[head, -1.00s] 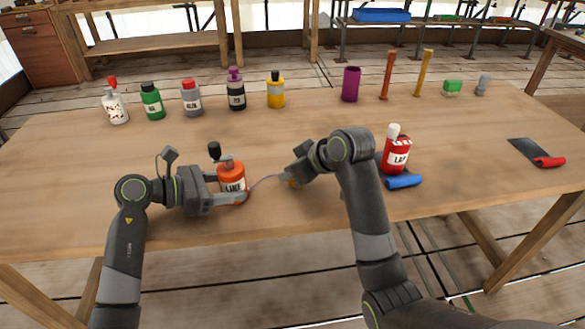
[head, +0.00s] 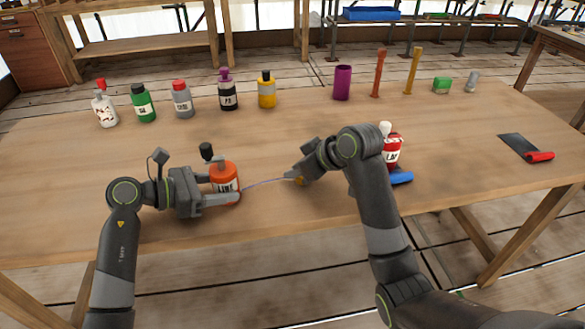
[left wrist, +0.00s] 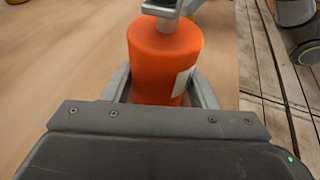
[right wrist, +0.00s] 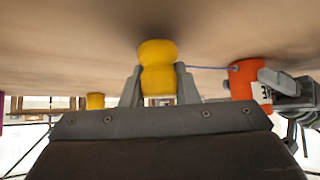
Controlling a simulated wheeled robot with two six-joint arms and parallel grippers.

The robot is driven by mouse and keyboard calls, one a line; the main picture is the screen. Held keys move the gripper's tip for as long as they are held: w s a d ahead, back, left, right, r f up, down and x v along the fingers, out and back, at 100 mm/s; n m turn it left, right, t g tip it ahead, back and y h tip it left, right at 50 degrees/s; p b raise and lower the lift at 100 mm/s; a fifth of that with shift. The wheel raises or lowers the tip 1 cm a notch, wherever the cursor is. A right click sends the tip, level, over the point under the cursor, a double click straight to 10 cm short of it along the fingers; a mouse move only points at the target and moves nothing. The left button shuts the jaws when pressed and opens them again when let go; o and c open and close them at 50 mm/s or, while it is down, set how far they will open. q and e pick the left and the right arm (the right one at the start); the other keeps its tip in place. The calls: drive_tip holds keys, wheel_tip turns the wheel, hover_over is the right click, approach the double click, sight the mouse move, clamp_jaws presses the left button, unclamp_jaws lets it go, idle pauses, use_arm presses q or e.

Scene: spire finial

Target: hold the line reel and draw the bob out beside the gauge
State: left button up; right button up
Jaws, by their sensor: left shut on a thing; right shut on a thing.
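The orange line reel (head: 224,173), with a white label and a dark knob above it, stands near the table's front edge. My left gripper (head: 233,189) is shut around its body, as the left wrist view shows (left wrist: 165,60). My right gripper (head: 296,178) is shut on the yellow, waisted bob (right wrist: 157,68), to the right of the reel. A thin blue line (head: 264,182) runs nearly straight from reel to bob. I cannot tell which thing is the gauge; a blue-handled tool (head: 401,178) lies to the right, partly behind my right arm.
A red bottle (head: 393,152) stands behind my right arm. A dark flat tool with a red handle (head: 539,157) lies at the right. Several bottles stand at the back left; a purple cup (head: 342,83) and upright sticks stand at the back. The table's middle is clear.

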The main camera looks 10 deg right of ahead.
sight(338, 177)
drive_tip(key=shift+d, duration=5.5)
drive_tip(key=shift+a, duration=0.35)
drive_tip(key=shift+a+f, duration=0.15)
drive_tip(key=shift+a, duration=0.15)
drive_tip(key=shift+f, duration=0.35)
drive_tip(key=o, duration=1)
drive_tip(key=shift+s, duration=0.1)
